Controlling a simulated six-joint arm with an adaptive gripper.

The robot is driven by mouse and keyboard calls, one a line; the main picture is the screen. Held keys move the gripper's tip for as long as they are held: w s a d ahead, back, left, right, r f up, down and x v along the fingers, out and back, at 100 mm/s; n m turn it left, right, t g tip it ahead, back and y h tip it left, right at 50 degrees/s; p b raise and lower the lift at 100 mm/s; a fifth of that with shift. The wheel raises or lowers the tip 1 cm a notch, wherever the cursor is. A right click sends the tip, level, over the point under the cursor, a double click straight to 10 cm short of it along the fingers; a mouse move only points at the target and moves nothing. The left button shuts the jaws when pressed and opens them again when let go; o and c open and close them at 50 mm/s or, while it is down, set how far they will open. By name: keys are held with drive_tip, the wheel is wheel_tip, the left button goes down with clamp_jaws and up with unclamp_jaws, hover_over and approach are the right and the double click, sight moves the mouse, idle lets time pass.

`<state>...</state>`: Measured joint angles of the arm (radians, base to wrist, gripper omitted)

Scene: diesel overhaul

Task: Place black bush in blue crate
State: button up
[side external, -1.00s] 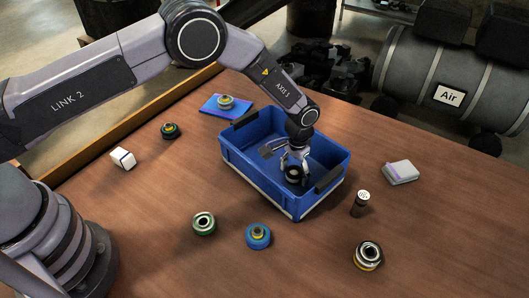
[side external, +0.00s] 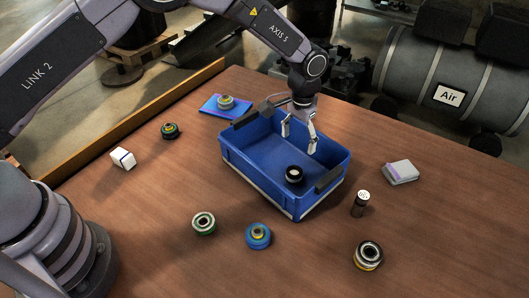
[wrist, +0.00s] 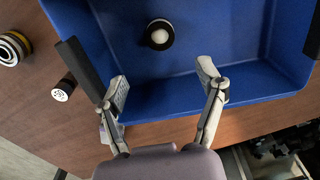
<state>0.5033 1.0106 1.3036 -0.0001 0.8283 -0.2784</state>
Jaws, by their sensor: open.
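The black bush (side external: 294,174) lies on the floor of the blue crate (side external: 247,178), toward its right end in the side view. In the wrist view the bush (wrist: 160,34) shows as a dark ring with a pale centre, apart from the crate walls. My gripper (side external: 299,146) is open and empty, above the crate's far side and clear of the bush. In the wrist view the two fingers of my gripper (wrist: 163,75) are spread wide, with the bush beyond their tips. The blue crate (wrist: 190,98) fills much of that view.
Around the crate on the wooden table stand a dark cylinder (side external: 361,203), a yellow-banded ring (side external: 368,255), a blue ring (side external: 258,236), a green ring (side external: 204,223), a white box (side external: 122,158) and a grey box (side external: 401,172). The front left of the table has free room.

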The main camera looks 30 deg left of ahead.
drive_tip(key=s+a+r+t, duration=0.1)
drive_tip(key=s+a+r, duration=0.2)
drive_tip(key=a+r, duration=0.35)
drive_tip(key=s+a+r+n+t, duration=0.1)
drive_tip(key=s+a+r, duration=0.15)
drive_tip(key=r, duration=0.75)
drive_tip(key=s+a+r, duration=0.3)
drive_tip(key=a+r, duration=0.3)
drive_tip(key=r, duration=0.2)
drive_tip(key=s+a+r+n+t, duration=0.1)
drive_tip(key=s+a+r, duration=0.25)
drive_tip(key=s, duration=0.25)
drive_tip(key=s+a+r+t, duration=0.1)
drive_tip(key=s+a+r, duration=0.25)
drive_tip(key=s, duration=0.25)
drive_tip(key=s+a+f, duration=0.1)
drive_tip(key=s+a, duration=0.1)
drive_tip(key=s, duration=0.4)
drive_tip(key=s+a+f+t, duration=0.1)
drive_tip(key=s+a, duration=0.1)
drive_tip(key=s, duration=0.4)
drive_tip(key=shift+s+a+f+n+t, duration=0.15)
drive_tip(key=shift+a+f+n+t, duration=0.05)
drive_tip(key=shift+f+n+t, duration=0.1)
